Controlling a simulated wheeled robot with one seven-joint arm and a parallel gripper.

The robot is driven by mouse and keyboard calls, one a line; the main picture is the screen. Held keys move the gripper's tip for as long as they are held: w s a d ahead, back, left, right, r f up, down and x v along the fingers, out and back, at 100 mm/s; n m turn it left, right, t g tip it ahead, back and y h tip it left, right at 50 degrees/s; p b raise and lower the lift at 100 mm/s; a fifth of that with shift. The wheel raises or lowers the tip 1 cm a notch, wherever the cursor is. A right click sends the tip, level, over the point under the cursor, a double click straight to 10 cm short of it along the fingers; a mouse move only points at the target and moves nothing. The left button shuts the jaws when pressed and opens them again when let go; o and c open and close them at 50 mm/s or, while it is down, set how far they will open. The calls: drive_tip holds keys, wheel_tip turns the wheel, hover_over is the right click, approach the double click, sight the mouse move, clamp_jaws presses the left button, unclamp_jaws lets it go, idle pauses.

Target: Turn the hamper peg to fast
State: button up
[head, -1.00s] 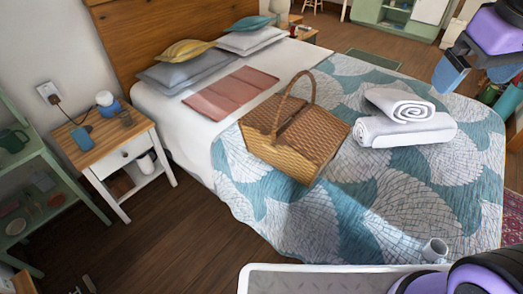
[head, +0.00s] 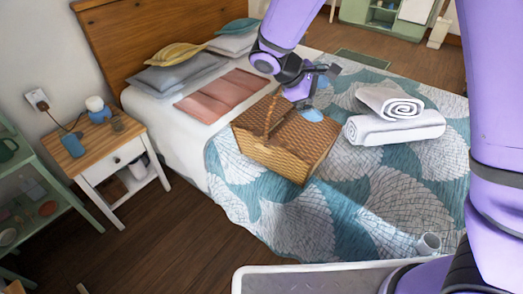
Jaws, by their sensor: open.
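The hamper (head: 285,142) is a brown wicker basket with a lid and an arched handle (head: 268,118). It sits upright on the bed, with its front side facing me. My gripper (head: 314,98) is open, above and beside the hamper's far right part. Its blue fingertip pad shows close to the lid's right edge; I cannot tell whether it touches. Nothing shows between the fingers. I cannot make out the peg; it is too small or hidden by my gripper.
Two rolled white towels (head: 395,128) lie to the right of the hamper. A folded pink cloth (head: 222,95) and pillows (head: 178,72) lie behind and left. A nightstand (head: 98,148) stands left of the bed.

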drive_tip(key=w+a+f+n+t+h, duration=0.2)
drive_tip(key=a+f+n+t+h, duration=0.3)
drive_tip(key=a+f, duration=0.6)
drive_tip(key=n+t+y, duration=0.3)
drive_tip(key=n+t, duration=0.5)
drive_tip(key=n, duration=0.2)
approach(263, 149)
drive_tip(key=x, duration=0.9)
drive_tip(key=shift+w+f, duration=0.3)
drive_tip(key=shift+w, duration=0.1)
drive_tip(key=shift+n, duration=0.3)
drive_tip(key=c, duration=0.9)
